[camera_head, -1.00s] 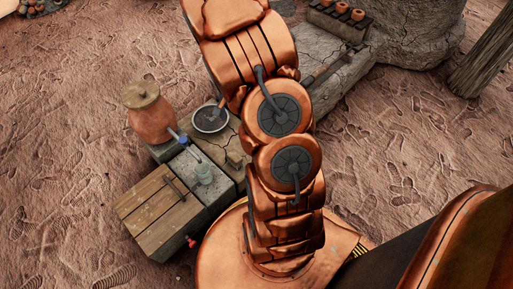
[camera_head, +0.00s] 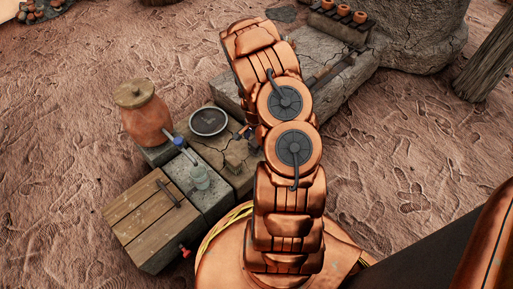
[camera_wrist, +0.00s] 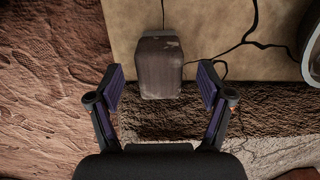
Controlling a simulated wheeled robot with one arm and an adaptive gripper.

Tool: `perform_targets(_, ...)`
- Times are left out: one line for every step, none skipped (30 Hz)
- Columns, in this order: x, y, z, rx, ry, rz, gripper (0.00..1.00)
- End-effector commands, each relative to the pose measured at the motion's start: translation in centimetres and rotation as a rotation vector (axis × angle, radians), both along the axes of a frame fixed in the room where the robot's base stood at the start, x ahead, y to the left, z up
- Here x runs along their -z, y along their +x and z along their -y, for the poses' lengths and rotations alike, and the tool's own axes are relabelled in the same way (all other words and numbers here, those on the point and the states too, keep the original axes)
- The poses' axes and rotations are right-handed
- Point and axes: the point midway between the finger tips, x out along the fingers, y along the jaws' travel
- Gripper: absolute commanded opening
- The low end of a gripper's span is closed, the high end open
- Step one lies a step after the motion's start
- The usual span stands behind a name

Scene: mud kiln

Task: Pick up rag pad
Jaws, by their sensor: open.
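A worn grey-brown block-shaped pad (camera_wrist: 158,55), which I take to be the rag pad, sits at the edge of the cracked tan slab (camera_wrist: 210,28) in the wrist view. My gripper (camera_wrist: 161,76) is open, with one dark-purple-padded finger on each side of the pad's near end. Gaps show between the pad and both fingers. I cannot tell the height of the fingertips above it. My arm largely hides the gripper there.
A dark round dish (camera_head: 209,121) with a pale rim lies on the slab; its rim shows at the wrist view's right edge. Bare ground lies left.

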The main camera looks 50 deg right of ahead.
Motion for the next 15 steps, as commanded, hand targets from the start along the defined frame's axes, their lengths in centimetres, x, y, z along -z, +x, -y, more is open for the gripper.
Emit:
perform_targets(0.3,0.0,0.1,0.0,0.0,0.0,0.79)
perform_targets(0.5,0.0,0.1,0.0,0.0,0.0,0.79)
perform_targets(0.8,0.0,0.2,0.0,-0.001,0.0,0.79)
perform_targets(1.1,0.0,0.3,0.0,0.0,-0.001,0.79)
perform_targets(1.4,-0.1,0.3,0.0,0.0,-0.001,0.79)
perform_targets(2.0,-0.1,0.5,0.0,0.0,-0.001,0.79)
perform_targets(2.3,-0.1,0.5,0.001,0.0,-0.002,0.79)
perform_targets(2.7,-0.1,0.6,0.001,0.0,-0.002,0.79)
perform_targets(3.3,-0.1,0.8,0.001,0.001,-0.002,0.79)
perform_targets(3.7,-0.2,0.9,0.001,0.001,-0.002,0.79)
perform_targets(4.1,-0.2,0.8,0.001,0.002,-0.003,0.79)
perform_targets(4.6,-0.2,0.8,0.0,0.003,-0.003,0.79)
perform_targets(4.9,-0.2,0.7,0.0,0.003,-0.003,0.79)
perform_targets(5.1,-0.2,0.7,0.0,0.003,-0.003,0.79)
perform_targets(5.3,-0.1,0.7,-0.001,0.002,-0.002,0.79)
